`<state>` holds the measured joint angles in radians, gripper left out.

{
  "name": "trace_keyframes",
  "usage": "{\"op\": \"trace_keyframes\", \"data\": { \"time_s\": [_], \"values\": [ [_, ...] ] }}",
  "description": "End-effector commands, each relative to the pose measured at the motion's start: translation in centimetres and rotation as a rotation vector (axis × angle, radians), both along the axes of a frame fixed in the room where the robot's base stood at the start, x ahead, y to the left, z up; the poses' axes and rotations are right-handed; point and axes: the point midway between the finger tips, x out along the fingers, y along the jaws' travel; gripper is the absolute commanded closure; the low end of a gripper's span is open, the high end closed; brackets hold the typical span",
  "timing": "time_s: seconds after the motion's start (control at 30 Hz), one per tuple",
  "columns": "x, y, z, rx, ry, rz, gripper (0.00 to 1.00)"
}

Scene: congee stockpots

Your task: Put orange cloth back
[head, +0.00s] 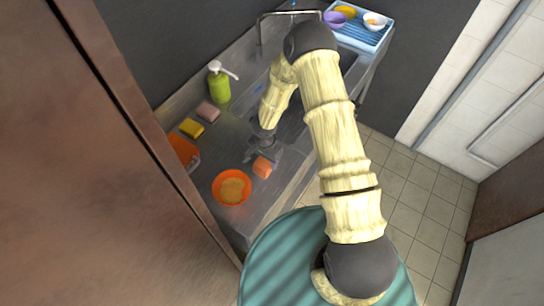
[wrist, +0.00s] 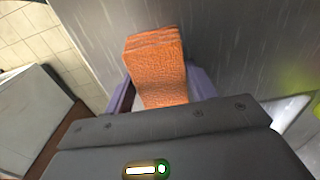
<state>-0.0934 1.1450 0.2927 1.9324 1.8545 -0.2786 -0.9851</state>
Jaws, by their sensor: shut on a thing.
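The orange cloth (head: 262,167), a folded block, is at my gripper over the metal counter, right of the orange bowl (head: 232,187). In the wrist view the cloth (wrist: 155,65) stands up between the two purplish fingers of my gripper (wrist: 160,92), which is shut on it. My gripper (head: 266,157) is partly hidden by my own arm in the head view. Whether the cloth touches the counter is hard to tell.
A green pump bottle (head: 219,82), a pink sponge (head: 208,112) and a yellow sponge (head: 192,128) line the counter's back left. An orange flat item (head: 184,150) lies near the brown panel (head: 70,190). A blue tray (head: 362,34) with bowls stands at the far end.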

Motion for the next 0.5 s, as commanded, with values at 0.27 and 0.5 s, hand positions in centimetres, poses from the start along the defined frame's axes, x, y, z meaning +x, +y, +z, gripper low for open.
{"op": "trace_keyframes", "data": {
  "time_s": [0.27, 0.5],
  "values": [
    [0.01, 0.04, -0.14, 0.0, 0.0, 0.0, 0.69],
    [0.05, -0.06, -0.54, 0.0, 0.0, -0.004, 0.34]
  ]
}}
